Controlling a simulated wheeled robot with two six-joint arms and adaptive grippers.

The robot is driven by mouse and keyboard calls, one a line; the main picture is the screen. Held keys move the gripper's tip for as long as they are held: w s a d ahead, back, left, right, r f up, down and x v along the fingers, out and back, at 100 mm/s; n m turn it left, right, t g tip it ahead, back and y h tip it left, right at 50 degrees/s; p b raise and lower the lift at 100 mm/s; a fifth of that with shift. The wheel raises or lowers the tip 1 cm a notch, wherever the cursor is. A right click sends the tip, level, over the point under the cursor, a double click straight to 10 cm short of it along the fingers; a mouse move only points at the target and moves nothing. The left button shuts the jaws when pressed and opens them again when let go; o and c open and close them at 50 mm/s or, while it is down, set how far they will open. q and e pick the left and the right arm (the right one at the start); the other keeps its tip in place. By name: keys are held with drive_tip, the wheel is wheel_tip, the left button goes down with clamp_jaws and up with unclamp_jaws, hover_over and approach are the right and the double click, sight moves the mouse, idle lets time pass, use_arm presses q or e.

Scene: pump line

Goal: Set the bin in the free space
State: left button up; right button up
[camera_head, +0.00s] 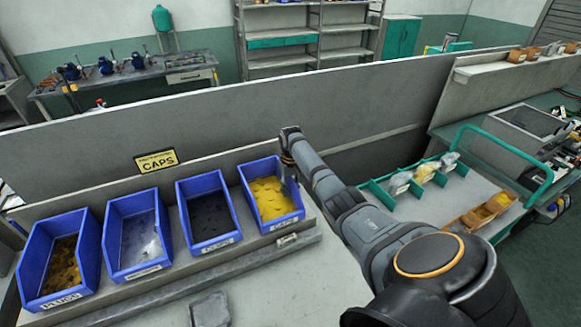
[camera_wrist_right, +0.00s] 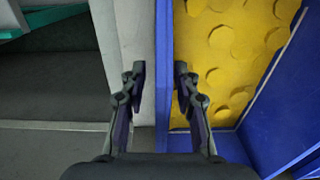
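My right gripper (camera_head: 291,166) is over this bin's right side wall. In the right wrist view its fingers (camera_wrist_right: 160,82) are apart, one on each side of the wall, with a small gap to it. The other bins hold dark pieces (camera_head: 209,215), pale pieces (camera_head: 139,240) and brownish-yellow pieces (camera_head: 64,265). My left gripper is out of view.
A grey panel (camera_head: 230,105) stands behind the ledge. A grey block (camera_head: 210,310) lies on the worktop in front. To the right, a cart with a green rail (camera_head: 510,145) carries green dividers and a brown tray (camera_head: 487,211).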

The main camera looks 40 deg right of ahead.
wheel_tip(320, 180, up, 11)
drive_tip(key=shift+d+b, duration=0.1)
drive_tip(key=shift+b, duration=1.1)
